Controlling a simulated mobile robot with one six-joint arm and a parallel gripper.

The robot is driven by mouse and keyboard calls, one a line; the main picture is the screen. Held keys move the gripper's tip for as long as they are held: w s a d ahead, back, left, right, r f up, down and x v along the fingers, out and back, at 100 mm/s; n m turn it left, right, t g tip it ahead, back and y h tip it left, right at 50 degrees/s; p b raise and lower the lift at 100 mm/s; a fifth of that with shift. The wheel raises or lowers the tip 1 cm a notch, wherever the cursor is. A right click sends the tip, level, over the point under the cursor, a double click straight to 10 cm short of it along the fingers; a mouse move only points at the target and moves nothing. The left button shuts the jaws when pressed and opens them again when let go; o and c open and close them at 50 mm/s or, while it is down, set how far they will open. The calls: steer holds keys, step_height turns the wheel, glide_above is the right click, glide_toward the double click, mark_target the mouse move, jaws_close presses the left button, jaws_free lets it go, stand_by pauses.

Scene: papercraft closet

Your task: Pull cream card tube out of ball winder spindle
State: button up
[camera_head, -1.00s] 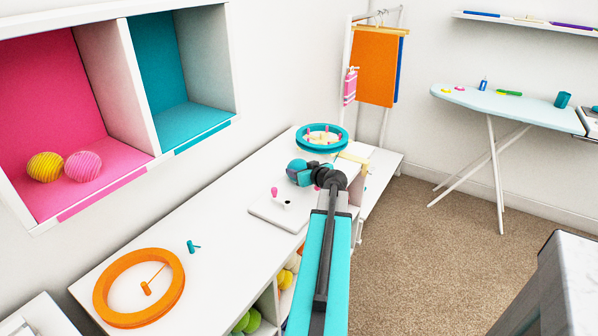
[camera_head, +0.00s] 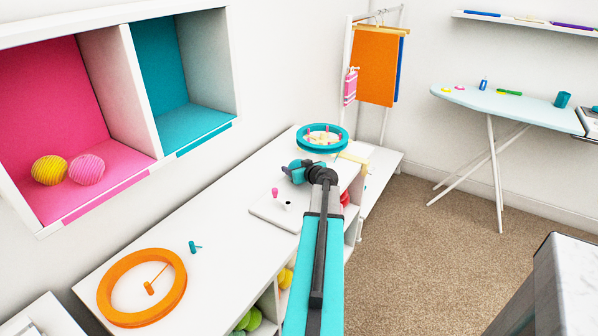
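A flat white board (camera_head: 268,214) lies on the white counter, with a pink knob (camera_head: 275,192) and a small pale upright part with a dark top (camera_head: 288,205). This looks like the ball winder. I cannot make out the cream card tube for certain; it may be hidden by my arm or be part of that small upright. My gripper (camera_head: 290,170), teal and dark grey, is above the counter just behind the board in the picture. Its fingertips are too small and overlapped to show whether they are open or hold anything.
A teal ring (camera_head: 322,128) with pink pegs stands behind my gripper. An orange ring (camera_head: 108,283) and a small teal tool (camera_head: 194,247) lie nearer on the counter (camera_head: 220,215). Wall cubbies hold yarn balls at left. An ironing board (camera_head: 515,108) stands at right; the carpet between is clear.

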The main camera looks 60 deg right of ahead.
stand_by(0.3)
steer(key=c, duration=1.1)
steer(key=shift+r, duration=0.1)
step_height(320, 180, up, 10)
steer(key=b, duration=0.1)
steer(key=shift+r, duration=0.1)
stand_by(0.7)
steer(key=shift+r, duration=1.3)
steer(key=shift+r, duration=0.1)
steer(key=shift+r, duration=1.45)
